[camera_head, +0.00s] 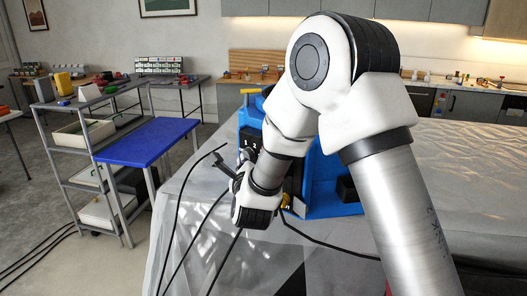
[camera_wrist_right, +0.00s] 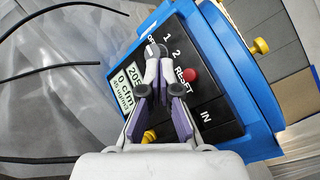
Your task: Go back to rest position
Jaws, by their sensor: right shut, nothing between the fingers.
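My right gripper (camera_wrist_right: 155,52) is shut and empty in the right wrist view. Its fingertips are in front of the black panel of a blue device (camera_wrist_right: 255,100). The panel carries a lit display (camera_wrist_right: 122,92), a red button (camera_wrist_right: 190,75) by the word RESET, and the labels 1, 2 and IN. Whether the fingertips touch the panel I cannot tell. In the head view my right arm reaches over the blue device (camera_head: 325,185) and hides much of it. My left gripper is not in view.
The device stands on a table with a pale, shiny cover (camera_head: 470,190). Black cables (camera_head: 177,215) run in front of it. A grey shelf cart (camera_head: 70,150) and a blue-topped table (camera_head: 150,142) stand at the left. A counter with cabinets (camera_head: 480,103) lines the back wall.

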